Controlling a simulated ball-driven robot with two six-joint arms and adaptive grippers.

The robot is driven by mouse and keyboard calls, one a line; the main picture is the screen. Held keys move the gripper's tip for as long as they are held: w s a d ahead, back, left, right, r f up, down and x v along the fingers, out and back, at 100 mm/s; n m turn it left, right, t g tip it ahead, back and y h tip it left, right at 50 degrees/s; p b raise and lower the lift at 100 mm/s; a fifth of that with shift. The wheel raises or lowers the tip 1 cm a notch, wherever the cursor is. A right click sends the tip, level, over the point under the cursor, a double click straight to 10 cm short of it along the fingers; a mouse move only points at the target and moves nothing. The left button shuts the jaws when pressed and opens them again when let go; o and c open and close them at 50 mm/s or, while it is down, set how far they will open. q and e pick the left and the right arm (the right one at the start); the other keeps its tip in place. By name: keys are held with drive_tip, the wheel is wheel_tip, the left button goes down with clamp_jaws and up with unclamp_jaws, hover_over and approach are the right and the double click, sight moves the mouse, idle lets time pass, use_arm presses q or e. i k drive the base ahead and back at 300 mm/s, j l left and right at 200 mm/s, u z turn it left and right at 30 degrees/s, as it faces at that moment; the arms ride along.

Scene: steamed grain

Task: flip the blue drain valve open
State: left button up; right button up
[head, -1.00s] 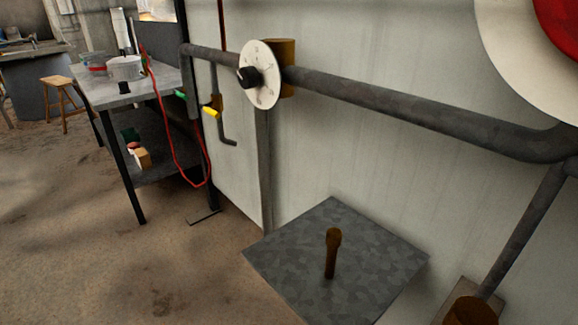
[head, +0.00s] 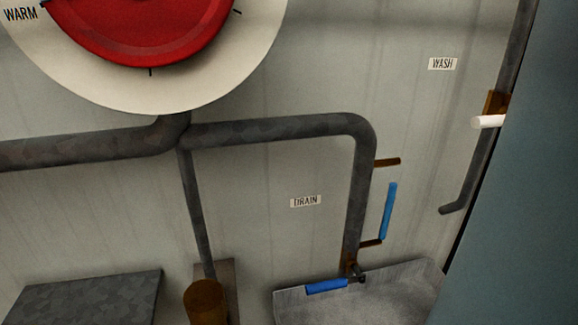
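A blue lever handle (head: 326,286) lies roughly level at the lower end of a grey drain pipe (head: 356,205), pointing left from a small dark fitting (head: 356,272). It sits just over the rim of a grey metal basin (head: 290,306). A label reading DRAIN (head: 305,201) is on the wall up and left of it. A second blue piece, an upright bar (head: 388,211), stands beside the pipe between two brown stubs. Neither of my grippers shows in the head view.
A large red disc (head: 150,28) on a white dial fills the top left. A white-handled valve (head: 488,121) is at right, near the WASH label (head: 442,64). A grey plate (head: 85,297) and a brown cylinder (head: 206,302) are at lower left. A blue-grey panel (head: 530,220) bounds the right.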

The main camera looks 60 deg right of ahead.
sight(317, 288)
drive_tip(key=z, duration=2.05)
drive_tip(key=l, duration=0.1)
